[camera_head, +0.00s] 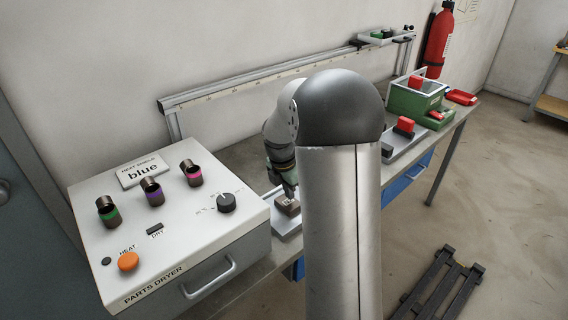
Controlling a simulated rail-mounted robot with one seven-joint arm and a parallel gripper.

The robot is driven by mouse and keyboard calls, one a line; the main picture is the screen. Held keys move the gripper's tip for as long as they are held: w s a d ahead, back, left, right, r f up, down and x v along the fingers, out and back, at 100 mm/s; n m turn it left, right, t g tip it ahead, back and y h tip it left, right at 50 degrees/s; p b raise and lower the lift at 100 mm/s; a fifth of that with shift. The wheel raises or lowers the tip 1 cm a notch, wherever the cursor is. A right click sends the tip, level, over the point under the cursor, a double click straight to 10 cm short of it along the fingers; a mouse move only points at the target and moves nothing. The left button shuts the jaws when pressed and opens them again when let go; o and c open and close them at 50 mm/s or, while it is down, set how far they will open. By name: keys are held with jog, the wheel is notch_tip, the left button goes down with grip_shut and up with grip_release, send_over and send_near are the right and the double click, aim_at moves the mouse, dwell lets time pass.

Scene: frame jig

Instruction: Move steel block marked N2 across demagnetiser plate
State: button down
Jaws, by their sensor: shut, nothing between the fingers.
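A small brown-grey block (283,207) sits on a pale flat plate (284,229) on the bench, just right of the parts dryer. Any mark on it is too small to read, so I cannot tell whether it is N2. My gripper (289,194) points down at the block's top, close above or touching it; I cannot tell which. The fingers are shut with nothing seen between them. My arm hides the bench to the right of the block. I cannot tell for sure which thing is the demagnetiser plate.
The parts dryer (230,250) stands at the left with several banded cylinders, knobs and a "blue" sign (143,170). A rail (270,80) runs behind. A dark pallet (440,284) lies on the floor.

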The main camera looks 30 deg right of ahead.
aim_at(281, 212)
notch_tip(281, 212, up, 16)
jog(key=a, duration=0.2)
jog(key=shift+s+a+f, duration=0.2)
jog(key=shift+a, duration=0.2)
